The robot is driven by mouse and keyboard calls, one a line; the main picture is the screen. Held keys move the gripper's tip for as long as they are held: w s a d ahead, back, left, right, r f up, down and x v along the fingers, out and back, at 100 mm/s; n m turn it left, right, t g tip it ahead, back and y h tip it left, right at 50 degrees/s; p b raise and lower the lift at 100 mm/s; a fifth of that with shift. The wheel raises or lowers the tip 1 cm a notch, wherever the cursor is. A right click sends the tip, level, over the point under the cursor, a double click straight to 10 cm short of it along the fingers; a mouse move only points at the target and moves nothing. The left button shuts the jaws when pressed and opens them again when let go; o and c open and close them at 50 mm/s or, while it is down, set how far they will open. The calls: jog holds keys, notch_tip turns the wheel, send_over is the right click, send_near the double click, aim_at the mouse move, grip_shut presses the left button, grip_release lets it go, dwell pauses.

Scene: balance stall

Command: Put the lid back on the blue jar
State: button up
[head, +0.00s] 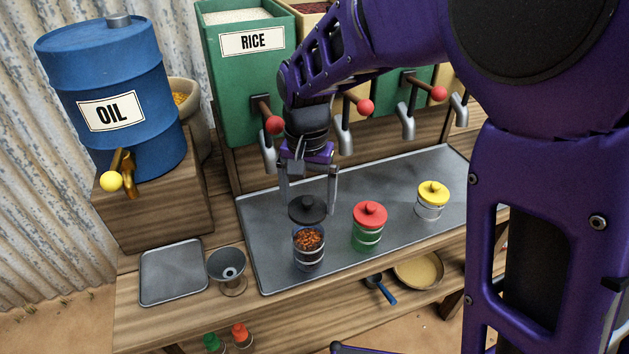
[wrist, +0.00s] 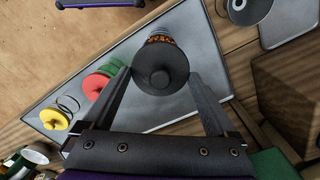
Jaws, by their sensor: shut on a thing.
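The open blue jar (head: 309,257) stands upright on the grey metal tray, with reddish-brown contents showing at its mouth. The black lid (head: 307,209) with a round knob is held between the fingertips of my gripper (head: 308,200), knob up. In the head view the lid appears just above and behind the jar mouth, apart from it. In the wrist view my gripper (wrist: 160,72) has a finger on each side of the lid (wrist: 160,67). The lid hides most of the jar there; only some contents and the far side (wrist: 161,34) show beyond it.
A green jar with a red lid (head: 369,214) and a clear jar with a yellow lid (head: 432,193) stand to the right on the tray (head: 265,254). A funnel (head: 229,271) and small tray (head: 172,272) are left. Dispenser taps (head: 343,137) and the oil barrel (head: 107,80) stand behind.

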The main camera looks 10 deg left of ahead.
aim_at(309, 231)
jog(key=shift+f+b, duration=1.9)
jog(key=shift+f, duration=1.05)
jog(key=shift+f+p, duration=0.15)
jog(key=shift+p, duration=0.15)
dwell(0.3)
jog(key=o, duration=0.9)
jog(key=shift+o, duration=0.2)
jog(key=shift+r+p, duration=2.9)
jog(key=shift+r, duration=0.65)
